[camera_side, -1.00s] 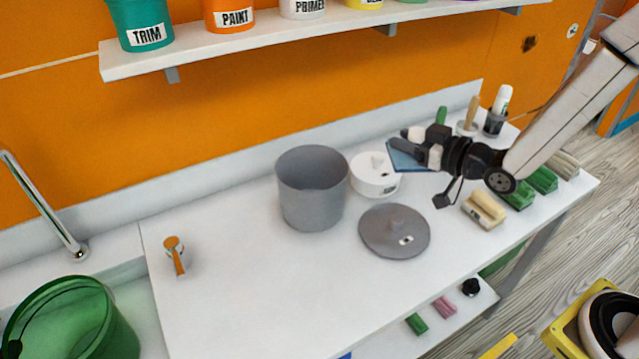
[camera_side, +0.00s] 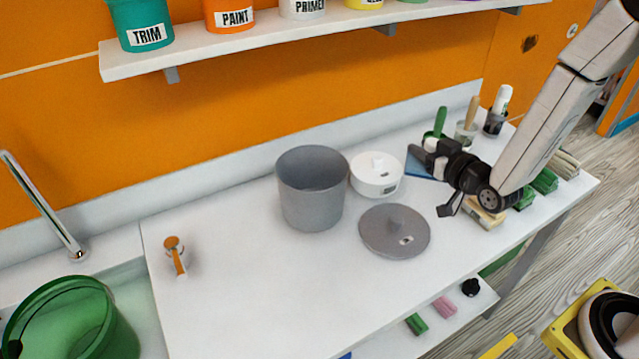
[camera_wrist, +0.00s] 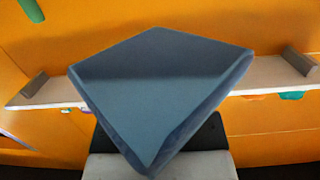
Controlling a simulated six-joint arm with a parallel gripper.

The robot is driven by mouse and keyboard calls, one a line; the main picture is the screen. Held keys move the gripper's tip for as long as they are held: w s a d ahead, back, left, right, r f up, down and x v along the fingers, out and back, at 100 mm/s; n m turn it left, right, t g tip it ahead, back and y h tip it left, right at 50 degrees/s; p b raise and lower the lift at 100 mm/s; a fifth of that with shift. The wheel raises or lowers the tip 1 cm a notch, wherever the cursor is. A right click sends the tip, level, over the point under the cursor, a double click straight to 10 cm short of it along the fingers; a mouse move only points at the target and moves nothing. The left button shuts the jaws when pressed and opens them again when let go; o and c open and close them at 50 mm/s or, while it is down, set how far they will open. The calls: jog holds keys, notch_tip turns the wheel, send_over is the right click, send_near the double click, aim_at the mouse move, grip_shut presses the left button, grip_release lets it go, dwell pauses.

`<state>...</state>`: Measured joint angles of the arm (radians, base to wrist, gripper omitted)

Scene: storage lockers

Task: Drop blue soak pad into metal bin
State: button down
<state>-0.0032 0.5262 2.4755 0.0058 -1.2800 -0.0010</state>
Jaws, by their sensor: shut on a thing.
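The blue soak pad (camera_side: 418,172) is held in my gripper (camera_side: 420,158) at the right part of the bench, and is partly hidden by it in the side view. In the wrist view the pad (camera_wrist: 160,90) fills the middle as a tilted flat square with a corner pointing down. My gripper is shut on it. The grey metal bin (camera_side: 311,195) stands upright and open-topped on the bench, left of my gripper. The pad is apart from the bin.
A grey lid (camera_side: 394,232) lies flat right of the bin. A white round container (camera_side: 376,178) stands between bin and gripper. Brushes in cups (camera_side: 466,130) stand behind the gripper, and a wood-handled block (camera_side: 484,212) sits below.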

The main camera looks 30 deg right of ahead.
jog(key=w+a+r, duration=0.5)
jog(key=w+a, duration=0.2)
jog(key=a, duration=0.1)
jog(key=w+a+r, duration=0.4)
jog(key=w+a, duration=0.4)
jog(key=shift+a+r, duration=0.15)
jog(key=shift+r, duration=0.25)
jog(key=shift+w+f, duration=0.1)
jog(key=shift+f, duration=2.9)
jog(key=shift+c, duration=1.6)
grip_release()
